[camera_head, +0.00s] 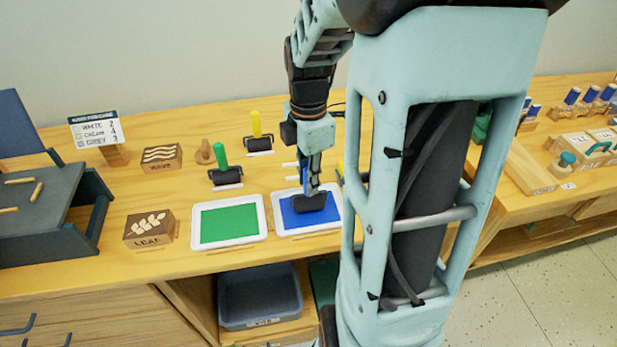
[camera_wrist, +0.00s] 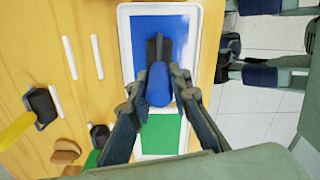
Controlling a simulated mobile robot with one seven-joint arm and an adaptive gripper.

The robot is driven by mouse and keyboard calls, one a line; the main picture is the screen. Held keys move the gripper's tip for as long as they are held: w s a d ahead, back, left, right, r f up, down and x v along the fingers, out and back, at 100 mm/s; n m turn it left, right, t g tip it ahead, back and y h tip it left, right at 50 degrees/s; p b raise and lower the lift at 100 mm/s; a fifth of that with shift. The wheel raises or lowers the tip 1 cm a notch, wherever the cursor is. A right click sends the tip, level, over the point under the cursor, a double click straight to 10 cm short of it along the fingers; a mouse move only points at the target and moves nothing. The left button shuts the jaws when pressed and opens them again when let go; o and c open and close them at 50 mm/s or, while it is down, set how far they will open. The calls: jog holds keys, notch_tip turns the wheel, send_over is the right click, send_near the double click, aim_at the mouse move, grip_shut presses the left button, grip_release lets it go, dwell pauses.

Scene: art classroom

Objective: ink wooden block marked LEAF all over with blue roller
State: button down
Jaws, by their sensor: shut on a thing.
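The wooden block marked LEAF (camera_head: 150,228) stands on the table at the left, its top showing pale leaf shapes with no blue visible. My gripper (camera_head: 311,180) is over the blue ink tray (camera_head: 332,198), well to the right of the block. In the wrist view my gripper (camera_wrist: 159,82) is shut on the blue handle of the blue roller (camera_wrist: 158,88). The roller's dark head (camera_head: 309,203) is over the blue ink and looks down on it; exact contact cannot be told. The block is not in the wrist view.
A green ink tray (camera_head: 230,239) lies between the block and the blue tray. A green-handled roller (camera_head: 223,166) and a yellow-handled roller (camera_head: 257,134) stand behind. A WAVE block (camera_head: 162,157) and a dark press (camera_head: 45,205) are at the left.

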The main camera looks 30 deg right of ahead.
jog(key=shift+f, duration=0.45)
dwell(1.2)
notch_tip(320, 180, up, 7)
jog(key=p, duration=0.6)
jog(key=shift+r, duration=0.1)
jog(key=shift+w, duration=0.1)
dwell(0.8)
jog(key=w+a+r+m+p, duration=0.1)
jog(key=w+a+m+p, duration=0.2)
jog(key=m, duration=0.6)
jog(key=w+a+r+m+p, duration=0.1)
jog(key=w+a+m+p, duration=0.2)
jog(key=a+m+p, duration=0.4)
jog(key=shift+w+a+m, duration=0.4)
jog(key=shift+m, duration=0.5)
jog(key=shift+s+a, duration=0.1)
jog(key=shift+a, duration=0.1)
